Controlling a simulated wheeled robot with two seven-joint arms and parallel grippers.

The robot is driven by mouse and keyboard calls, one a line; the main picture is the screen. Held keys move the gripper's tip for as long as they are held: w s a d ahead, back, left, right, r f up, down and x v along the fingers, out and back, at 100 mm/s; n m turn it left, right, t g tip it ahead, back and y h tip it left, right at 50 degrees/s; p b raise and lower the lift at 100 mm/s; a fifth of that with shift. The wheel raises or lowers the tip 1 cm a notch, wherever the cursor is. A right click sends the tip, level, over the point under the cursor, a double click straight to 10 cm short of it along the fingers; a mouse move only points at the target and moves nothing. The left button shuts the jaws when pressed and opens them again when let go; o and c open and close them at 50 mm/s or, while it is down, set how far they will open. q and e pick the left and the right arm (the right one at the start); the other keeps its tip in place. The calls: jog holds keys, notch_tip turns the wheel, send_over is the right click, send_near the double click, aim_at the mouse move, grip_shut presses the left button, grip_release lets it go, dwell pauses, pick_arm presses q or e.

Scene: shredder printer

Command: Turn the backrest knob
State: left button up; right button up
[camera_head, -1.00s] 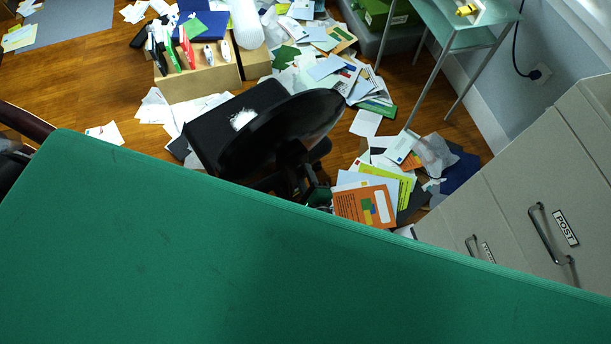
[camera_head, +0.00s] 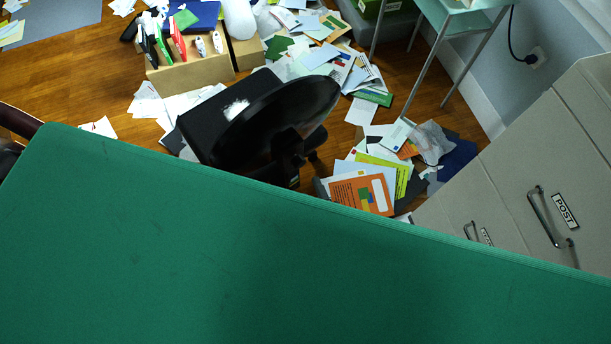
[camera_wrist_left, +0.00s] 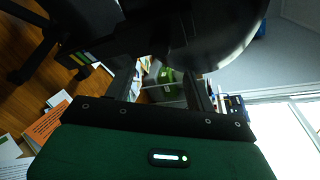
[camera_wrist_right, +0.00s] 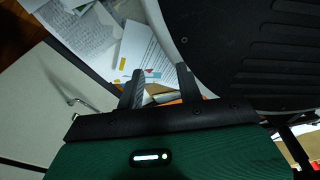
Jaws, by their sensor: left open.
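The black office chair's backrest (camera_head: 275,125) is tilted in the middle of the head view, behind the green surface. Dark parts (camera_head: 290,160) show below the backrest; I cannot tell there which are chair and which are my left gripper. My left gripper (camera_wrist_left: 165,82) is open in the left wrist view, its fingers just below the smooth dark chair shell (camera_wrist_left: 185,30). My right gripper (camera_wrist_right: 158,80) is open and empty in the right wrist view, left of the ribbed backrest panel (camera_wrist_right: 245,50). The knob itself cannot be made out clearly.
A large green surface (camera_head: 180,260) fills the head view's front. Grey cabinets (camera_head: 510,190) with handles stand at right. Papers (camera_head: 340,75) and folders litter the wooden floor. A cardboard box (camera_head: 185,75) stands behind the chair, and a pale green metal table (camera_head: 460,20) farther back.

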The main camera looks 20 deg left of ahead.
pick_arm(q)
jog(key=v, duration=0.4)
jog(key=shift+s+d, duration=0.15)
jog(key=shift+s, duration=0.1)
pick_arm(e)
jog(key=shift+s+d+f, duration=0.1)
jog(key=shift+s+d, duration=0.1)
jog(key=shift+s, duration=0.05)
